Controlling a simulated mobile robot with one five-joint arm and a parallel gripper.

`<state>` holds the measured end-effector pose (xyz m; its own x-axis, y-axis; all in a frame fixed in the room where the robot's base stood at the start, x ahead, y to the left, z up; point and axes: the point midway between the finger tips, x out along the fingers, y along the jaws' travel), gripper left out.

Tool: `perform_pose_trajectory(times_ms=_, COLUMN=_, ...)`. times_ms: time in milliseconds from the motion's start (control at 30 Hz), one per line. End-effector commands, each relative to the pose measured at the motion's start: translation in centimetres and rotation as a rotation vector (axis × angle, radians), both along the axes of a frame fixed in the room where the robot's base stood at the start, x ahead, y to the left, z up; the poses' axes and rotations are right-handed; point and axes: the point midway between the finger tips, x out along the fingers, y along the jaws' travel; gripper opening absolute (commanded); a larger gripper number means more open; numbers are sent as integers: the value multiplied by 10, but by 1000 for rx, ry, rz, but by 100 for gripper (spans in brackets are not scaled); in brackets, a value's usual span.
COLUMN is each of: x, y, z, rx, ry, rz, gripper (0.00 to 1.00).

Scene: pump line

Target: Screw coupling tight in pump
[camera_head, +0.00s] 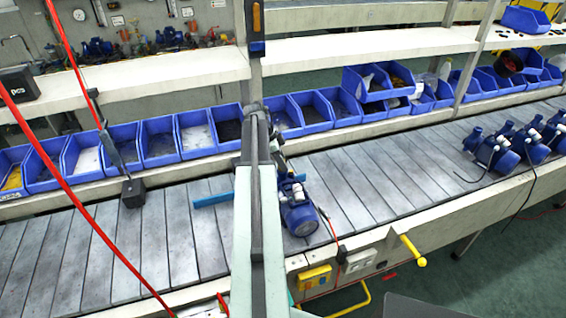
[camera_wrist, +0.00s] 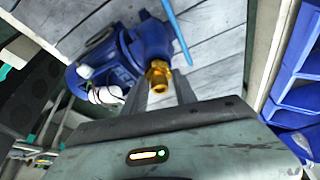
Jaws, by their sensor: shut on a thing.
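The blue pump (camera_head: 300,212) sits on the slatted conveyor, partly hidden behind my arm in the head view. In the wrist view the pump (camera_wrist: 124,58) fills the upper left, with a round port facing my gripper. The brass coupling (camera_wrist: 158,72) is at that port, in line with it; how deep it sits in the thread I cannot tell. My gripper (camera_wrist: 164,82) is shut on the coupling, with its two grey fingers at the coupling's near end. In the head view the fingertips and coupling are hidden by my arm.
A light blue bar (camera_head: 212,200) lies by the pump, left of my arm. Blue bins (camera_head: 158,141) line the conveyor's back edge. Several other blue pumps (camera_head: 490,150) stand far right. A red hose (camera_head: 75,200) and a hanging black tool (camera_head: 131,192) are at left. Slats right of the pump are clear.

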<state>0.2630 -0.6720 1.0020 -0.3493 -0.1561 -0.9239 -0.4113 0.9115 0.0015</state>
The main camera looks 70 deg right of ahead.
Motion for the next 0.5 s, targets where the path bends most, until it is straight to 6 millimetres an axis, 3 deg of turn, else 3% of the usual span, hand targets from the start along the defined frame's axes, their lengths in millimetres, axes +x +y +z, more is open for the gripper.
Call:
perform_pose_trajectory(times_ms=267, x=0, y=0, z=-5, rx=0, ry=0, rz=-1, gripper=0)
perform_pose_trajectory(times_ms=300, x=-1, y=0, z=-5, rx=0, ry=0, rz=-1, gripper=36)
perform_pose_trajectory(times_ms=400, x=-1, y=0, z=-4, rx=0, ry=0, rz=-1, gripper=59)
perform_pose_trajectory(times_ms=500, x=-1, y=0, z=-4, rx=0, ry=0, rz=-1, gripper=59)
